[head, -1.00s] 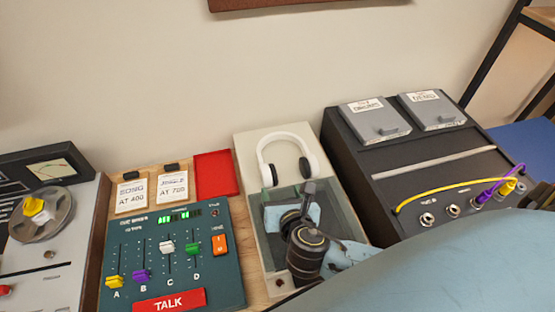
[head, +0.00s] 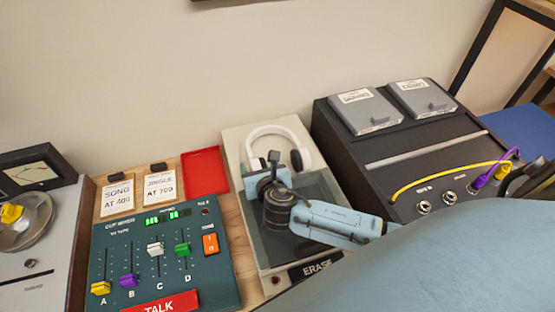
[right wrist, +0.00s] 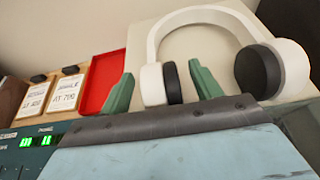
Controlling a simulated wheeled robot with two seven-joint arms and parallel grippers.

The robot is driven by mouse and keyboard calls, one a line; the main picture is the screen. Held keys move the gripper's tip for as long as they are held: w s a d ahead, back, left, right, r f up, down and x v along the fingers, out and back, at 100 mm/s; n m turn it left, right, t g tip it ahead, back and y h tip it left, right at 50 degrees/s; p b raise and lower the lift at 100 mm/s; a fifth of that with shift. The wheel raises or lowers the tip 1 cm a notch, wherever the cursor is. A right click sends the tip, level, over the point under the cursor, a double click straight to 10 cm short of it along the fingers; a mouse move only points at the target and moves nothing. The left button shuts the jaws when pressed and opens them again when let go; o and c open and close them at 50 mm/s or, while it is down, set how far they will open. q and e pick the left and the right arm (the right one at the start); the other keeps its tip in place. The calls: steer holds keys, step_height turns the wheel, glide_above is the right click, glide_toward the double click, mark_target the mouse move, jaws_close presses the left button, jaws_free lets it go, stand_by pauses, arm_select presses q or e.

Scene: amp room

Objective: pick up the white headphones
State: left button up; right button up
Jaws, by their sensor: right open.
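The white headphones (head: 277,129) lie on the back, light part of a beige unit, headband toward the wall. Their black-padded right ear cup shows in the head view; my right gripper (head: 268,170) partly hides the left one. In the right wrist view the headphones (right wrist: 290,68) are close ahead. My right gripper's green fingers (right wrist: 162,88) are open, one on each side of the left ear cup in the picture, with a gap to the band. I cannot tell whether they touch it. My left gripper is not in view.
The beige unit (head: 234,138) has a dark glassy lid (head: 332,192) under my right wrist. A black patch box (head: 335,150) with grey boxes and cables stands close on the right. A teal mixer (head: 125,240) and a red tray (head: 204,172) are on the left. The wall is behind.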

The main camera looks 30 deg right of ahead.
steer(key=shift+x, duration=1.1)
steer(key=c, duration=1.2)
steer(key=shift+c, duration=0.6)
steer(key=shift+r, duration=0.15)
